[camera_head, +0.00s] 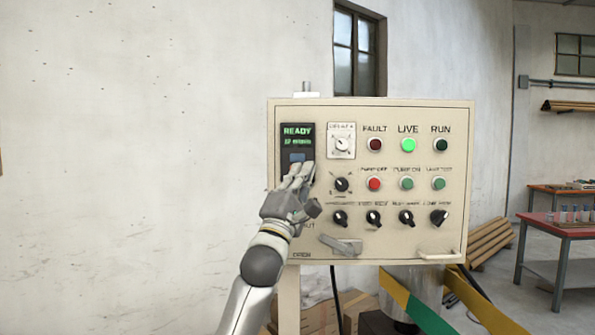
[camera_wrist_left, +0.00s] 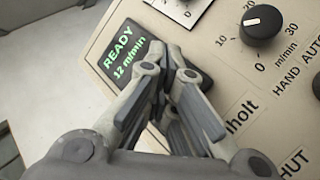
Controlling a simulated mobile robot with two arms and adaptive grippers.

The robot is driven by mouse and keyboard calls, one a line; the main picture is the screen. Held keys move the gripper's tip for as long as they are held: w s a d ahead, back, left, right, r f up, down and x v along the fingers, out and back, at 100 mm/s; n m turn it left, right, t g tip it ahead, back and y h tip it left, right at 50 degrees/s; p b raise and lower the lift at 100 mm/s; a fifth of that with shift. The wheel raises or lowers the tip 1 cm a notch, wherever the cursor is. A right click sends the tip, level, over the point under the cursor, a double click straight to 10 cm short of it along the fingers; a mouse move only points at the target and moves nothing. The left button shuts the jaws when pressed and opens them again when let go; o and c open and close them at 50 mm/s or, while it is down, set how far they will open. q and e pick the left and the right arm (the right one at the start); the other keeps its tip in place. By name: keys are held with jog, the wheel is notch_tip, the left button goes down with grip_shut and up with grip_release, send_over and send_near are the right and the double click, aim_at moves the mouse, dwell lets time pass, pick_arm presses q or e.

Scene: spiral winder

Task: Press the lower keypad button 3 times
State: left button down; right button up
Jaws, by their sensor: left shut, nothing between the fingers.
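The cream control panel (camera_head: 458,120) carries a dark keypad unit at its upper left. Its display (camera_head: 297,135) reads READY in green with a smaller line under it; in the left wrist view the display (camera_wrist_left: 121,52) reads READY 12 m/min. A blue-grey keypad button (camera_head: 297,157) shows just below the display. The lower keypad button is hidden behind my fingers in both views. My left gripper (camera_head: 301,170) is shut and empty, its fingertips over the lower part of the keypad unit. In the left wrist view its fingers (camera_wrist_left: 174,58) point at the keypad; contact cannot be told.
A speed knob (camera_head: 341,184) sits right of the keypad. Indicator lamps, with LIVE (camera_head: 408,145) lit green, push buttons and several black selector knobs fill the panel. A grey lever (camera_head: 340,245) sticks out low. A red table (camera_head: 565,230) stands far right. The left side is open wall.

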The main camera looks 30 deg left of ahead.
pick_arm(q)
jog(key=shift+s, duration=0.1)
jog(key=shift+s+d, duration=0.35)
jog(key=shift+s, duration=0.25)
jog(key=s+d, duration=0.1)
jog(key=s, duration=0.1)
jog(key=s+d, duration=0.1)
jog(key=s, duration=0.1)
jog(key=shift+s+d+b, duration=0.1)
jog(key=shift+d+b, duration=0.2)
dwell(0.9)
